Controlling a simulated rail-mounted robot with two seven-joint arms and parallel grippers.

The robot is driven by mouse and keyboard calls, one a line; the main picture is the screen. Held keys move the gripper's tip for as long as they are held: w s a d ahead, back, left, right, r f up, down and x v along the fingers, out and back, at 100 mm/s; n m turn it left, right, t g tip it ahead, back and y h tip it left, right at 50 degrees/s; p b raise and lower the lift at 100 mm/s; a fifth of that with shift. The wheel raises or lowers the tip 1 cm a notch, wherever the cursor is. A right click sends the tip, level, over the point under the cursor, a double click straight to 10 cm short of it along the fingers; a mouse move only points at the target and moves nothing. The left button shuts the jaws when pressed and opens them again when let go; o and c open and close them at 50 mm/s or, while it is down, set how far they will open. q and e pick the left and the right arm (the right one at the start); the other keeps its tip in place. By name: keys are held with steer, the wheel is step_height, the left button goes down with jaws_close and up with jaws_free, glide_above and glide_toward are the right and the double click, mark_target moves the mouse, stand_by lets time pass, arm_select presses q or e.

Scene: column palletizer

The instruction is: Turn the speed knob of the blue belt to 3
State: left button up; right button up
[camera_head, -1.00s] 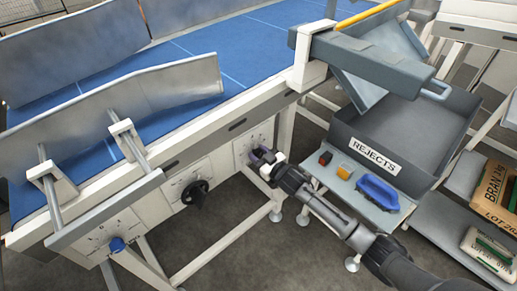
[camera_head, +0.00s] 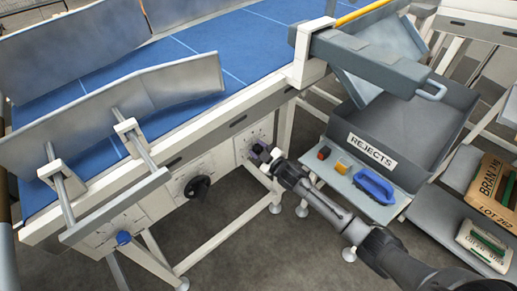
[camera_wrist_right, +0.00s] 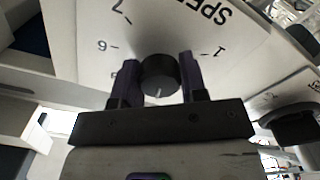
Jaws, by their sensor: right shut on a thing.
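The round black speed knob (camera_wrist_right: 160,75) sits on a white panel (camera_wrist_right: 88,42) marked SPEED, seen upside down in the right wrist view. My right gripper (camera_head: 262,155) is at this panel below the blue belt (camera_head: 190,60). Its two purple fingers, also in the wrist view (camera_wrist_right: 159,67), are shut on the knob, one on each side. My left gripper is out of view.
At right, a shelf (camera_head: 318,170) holds a blue-handled tool (camera_head: 375,186) and small blocks, beside the grey REJECTS bin (camera_head: 405,130). Belt frame legs stand close to the gripper.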

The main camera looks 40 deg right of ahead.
steer(key=o, duration=0.9)
steer(key=shift+s, duration=0.2)
steer(key=s+p, duration=0.1)
steer(key=s, duration=0.3)
steer(key=s+p, duration=0.1)
steer(key=s, duration=0.4)
steer(key=s+p, duration=0.1)
steer(key=s, duration=0.3)
steer(key=shift+s+d, duration=0.2)
steer(key=shift+d, duration=0.05)
